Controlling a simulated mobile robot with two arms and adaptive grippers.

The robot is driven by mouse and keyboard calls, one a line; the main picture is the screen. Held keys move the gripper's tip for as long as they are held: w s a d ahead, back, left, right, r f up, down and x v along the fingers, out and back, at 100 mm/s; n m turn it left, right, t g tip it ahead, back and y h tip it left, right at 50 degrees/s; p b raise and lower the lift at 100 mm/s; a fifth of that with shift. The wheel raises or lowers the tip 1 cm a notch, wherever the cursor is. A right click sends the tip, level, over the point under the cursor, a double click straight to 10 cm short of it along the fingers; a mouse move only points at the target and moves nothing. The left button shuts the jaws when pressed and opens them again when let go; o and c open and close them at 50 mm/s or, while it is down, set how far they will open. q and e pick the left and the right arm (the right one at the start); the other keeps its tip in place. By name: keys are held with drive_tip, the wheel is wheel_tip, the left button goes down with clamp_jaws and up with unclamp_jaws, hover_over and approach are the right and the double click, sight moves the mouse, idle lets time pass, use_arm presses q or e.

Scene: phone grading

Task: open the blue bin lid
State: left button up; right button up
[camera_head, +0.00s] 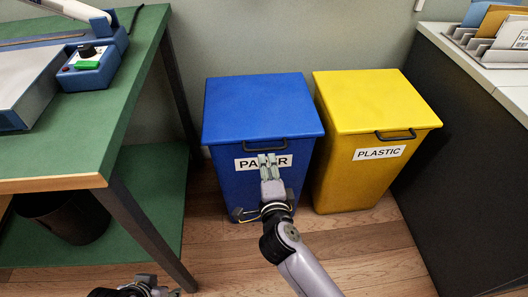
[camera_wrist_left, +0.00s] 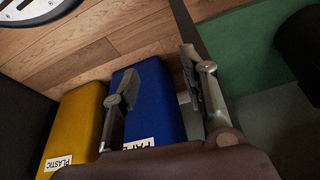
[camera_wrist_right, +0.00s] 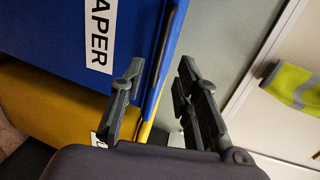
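The blue bin (camera_head: 232,183) stands on the floor with a white PAPER label, and its blue lid (camera_head: 262,103) is closed. A dark handle (camera_head: 250,148) runs along the lid's front edge, and it also shows in the right wrist view (camera_wrist_right: 167,50). My right gripper (camera_head: 268,158) is in front of the bin, just below the handle, and hides part of the label. In the right wrist view its fingers (camera_wrist_right: 160,64) are apart and empty, with the handle close beyond the tips. My left gripper (camera_wrist_left: 158,62) is open and empty, low near the green table.
A yellow bin (camera_head: 345,180) labelled PLASTIC stands right of the blue bin. A green table (camera_head: 130,75) with a lower shelf is at the left. A dark cabinet (camera_head: 440,130) is at the right. Wooden floor (camera_head: 370,255) is clear in front of the bins.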

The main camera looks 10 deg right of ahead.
sight(264, 150)
drive_tip(key=b+x, duration=0.2)
drive_tip(key=x, duration=0.6)
use_arm(q)
drive_tip(key=w+d+r+t+h, duration=0.1)
drive_tip(key=w+d+r+t, duration=0.1)
drive_tip(key=w, duration=0.4)
drive_tip(key=w+d+r+t, duration=0.2)
drive_tip(key=w+r+t, duration=0.2)
drive_tip(key=w+t, duration=0.1)
drive_tip(key=shift+w+h, duration=0.35)
drive_tip(key=shift+h, duration=0.05)
use_arm(e)
drive_tip(key=shift+w, duration=0.3)
use_arm(q)
drive_tip(key=shift+r, duration=0.1)
use_arm(e)
clamp_jaws()
